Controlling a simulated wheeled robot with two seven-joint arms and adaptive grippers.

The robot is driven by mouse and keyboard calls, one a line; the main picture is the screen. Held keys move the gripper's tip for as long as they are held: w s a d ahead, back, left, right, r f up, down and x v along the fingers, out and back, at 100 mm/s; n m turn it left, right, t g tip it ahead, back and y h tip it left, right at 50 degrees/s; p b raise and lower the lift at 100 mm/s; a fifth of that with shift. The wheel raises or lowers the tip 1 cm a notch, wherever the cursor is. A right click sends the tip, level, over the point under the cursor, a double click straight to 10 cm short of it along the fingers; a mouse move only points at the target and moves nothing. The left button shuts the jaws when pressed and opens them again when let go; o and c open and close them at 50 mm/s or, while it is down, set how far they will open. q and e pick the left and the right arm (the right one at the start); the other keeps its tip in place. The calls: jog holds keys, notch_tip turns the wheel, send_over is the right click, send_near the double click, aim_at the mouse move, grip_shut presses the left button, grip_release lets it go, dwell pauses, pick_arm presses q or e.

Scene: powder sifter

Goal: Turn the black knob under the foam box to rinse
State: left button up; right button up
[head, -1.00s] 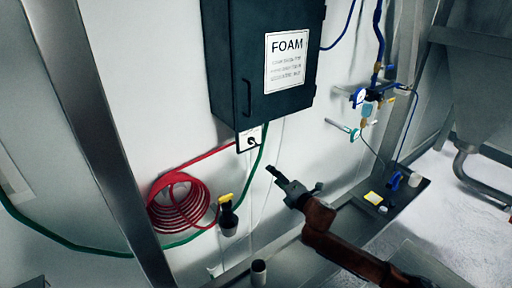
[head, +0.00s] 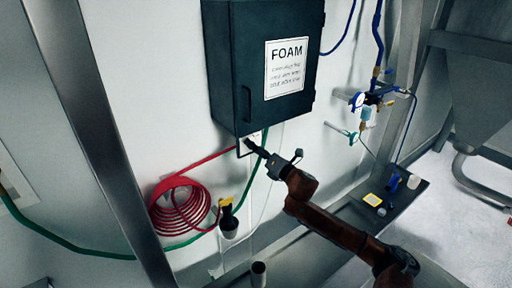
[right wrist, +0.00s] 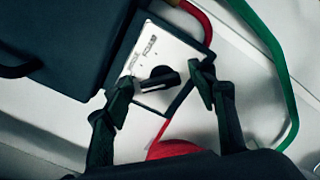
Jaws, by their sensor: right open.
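The dark foam box (head: 235,75) with a white FOAM label hangs on the wall. Under it is a small white plate with a dark frame (right wrist: 150,55), and the black knob (right wrist: 158,78) sits on that plate. In the head view my right gripper (head: 254,146) is at the plate and mostly hides the knob. In the right wrist view the open right gripper (right wrist: 165,92) has its fingers on either side of the knob, with gaps visible between. Small lettering on the plate is too small to read clearly. My left gripper is not in view.
A red coiled hose (head: 180,208) and a green hose (head: 70,245) hang on the wall at left. A yellow-topped dark bottle (head: 228,218) is below the box. Blue valves and gauges (head: 365,100) are at right. A metal post (head: 100,150) stands at left.

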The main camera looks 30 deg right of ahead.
jog(key=shift+c, duration=0.7)
jog(key=c, duration=1)
jog(key=shift+m, duration=0.3)
jog(key=shift+d+f+m+p, duration=0.1)
jog(key=shift+m+p, duration=0.95)
jog(key=shift+m, duration=1)
jog(key=shift+d+m+p, duration=0.1)
jog(key=shift+m+p, duration=0.95)
jog(key=shift+m, duration=1)
jog(key=shift+f, duration=0.1)
